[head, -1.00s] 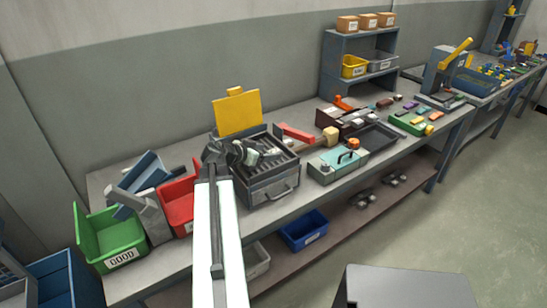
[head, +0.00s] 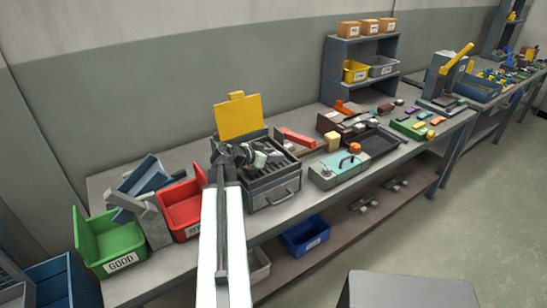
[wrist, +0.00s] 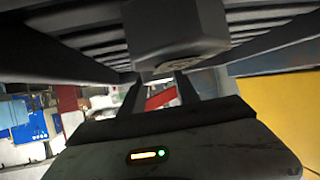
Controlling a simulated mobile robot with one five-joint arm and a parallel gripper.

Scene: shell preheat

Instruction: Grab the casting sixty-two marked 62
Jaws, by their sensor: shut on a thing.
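The slotted heater box (head: 275,192), dark with a front handle and a raised yellow panel (head: 238,116), stands on the bench. My gripper (head: 268,158) is over its slots, shut on a grey casting. In the wrist view the casting (wrist: 175,30) is a dark blocky piece with a rounded face, in front of the dark slats (wrist: 80,28). I cannot read a 62 on it. In the head view it is too small and partly covered by the gripper to make out. I cannot tell if it is clear of the slots.
A red bin (head: 183,212) and a green bin marked GOOD (head: 110,245) are left of the box. A teal-topped box (head: 338,170) and a dark tray (head: 377,140) are to the right. A blue bin (head: 305,236) is on the lower shelf.

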